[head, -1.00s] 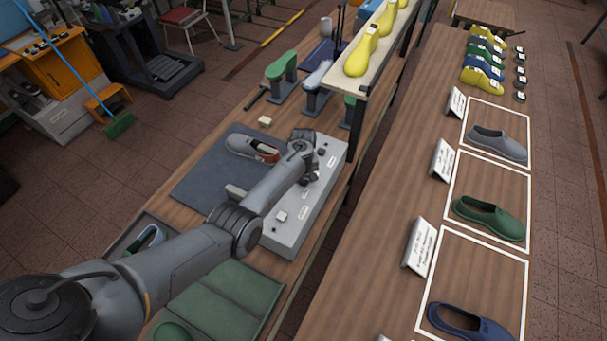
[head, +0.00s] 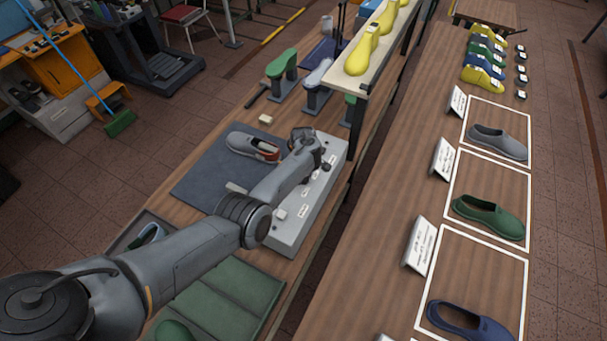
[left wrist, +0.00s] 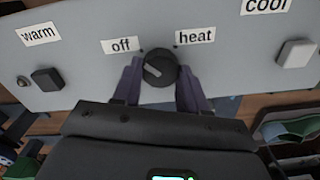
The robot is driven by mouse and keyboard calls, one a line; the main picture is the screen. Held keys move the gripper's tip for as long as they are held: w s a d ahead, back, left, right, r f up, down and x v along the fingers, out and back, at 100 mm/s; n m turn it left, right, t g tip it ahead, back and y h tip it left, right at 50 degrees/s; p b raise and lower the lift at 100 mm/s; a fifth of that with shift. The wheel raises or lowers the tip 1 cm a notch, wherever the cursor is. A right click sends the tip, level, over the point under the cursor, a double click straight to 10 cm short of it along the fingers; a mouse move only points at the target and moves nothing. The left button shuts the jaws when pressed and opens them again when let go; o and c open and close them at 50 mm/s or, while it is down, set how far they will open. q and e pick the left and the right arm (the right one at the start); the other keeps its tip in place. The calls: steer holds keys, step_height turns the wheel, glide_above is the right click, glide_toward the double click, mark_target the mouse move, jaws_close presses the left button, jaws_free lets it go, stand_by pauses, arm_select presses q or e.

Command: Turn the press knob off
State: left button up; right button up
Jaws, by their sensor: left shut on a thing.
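The knob (left wrist: 160,68) is round and black, on a pale grey panel (left wrist: 90,75) in the left wrist view. It sits below and between the "off" label (left wrist: 120,45) and the "heat" label (left wrist: 194,36). A lighter mark on its face slants toward the upper left. My left gripper (left wrist: 160,74) has one purple finger on each side of the knob and is shut on it. In the head view the panel is the grey box (head: 283,236) on the bench, and my left arm reaches over it. The knob cannot be made out clearly there. My right gripper is not in view.
A dark square button (left wrist: 47,79) and a white one (left wrist: 296,53) flank the knob. A grey shoe (head: 250,145) lies on a dark mat (head: 205,180) left of the box. A shelf with yellow lasts (head: 362,50) stands behind. Shoes sit in white frames on the right table.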

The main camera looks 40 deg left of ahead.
arm_select(q)
steer(key=shift+f, duration=0.1)
stand_by(0.3)
steer(key=o, duration=1.1)
steer(key=shift+c, duration=0.2)
step_height(320, 180, up, 11)
steer(key=p, duration=0.2)
steer(key=shift+f, duration=0.1)
